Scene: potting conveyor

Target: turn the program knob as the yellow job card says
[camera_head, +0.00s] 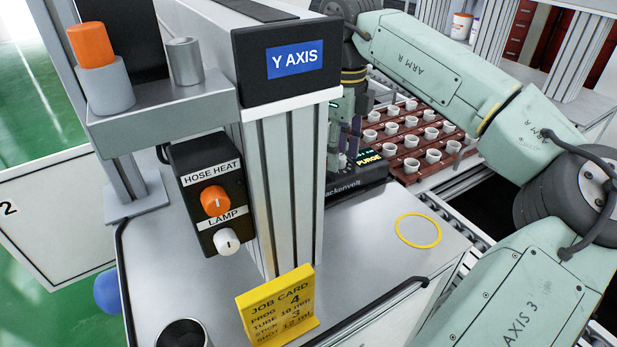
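The yellow job card (277,306) stands on the bench at the lower middle. It reads PROG 4; the smaller lines below are harder to read and seem to say TUBE 10 mm, STICK 3 and SHOT 12 ml. A black device (358,185) with a PURGE label and a small lit display stands behind the grey Y AXIS column. I cannot make out a program knob; the column and my gripper hide part of the device. My gripper (345,143) points down at the device, partly hidden by the column. I cannot tell its opening or whether it touches anything.
A control box (209,196) carries an orange HOSE HEAT knob (215,200) and a white LAMP knob (227,241). The Y AXIS column (284,180) stands beside my gripper. A red tray (409,172) of white pots lies behind. The bench around a yellow ring (418,244) is clear.

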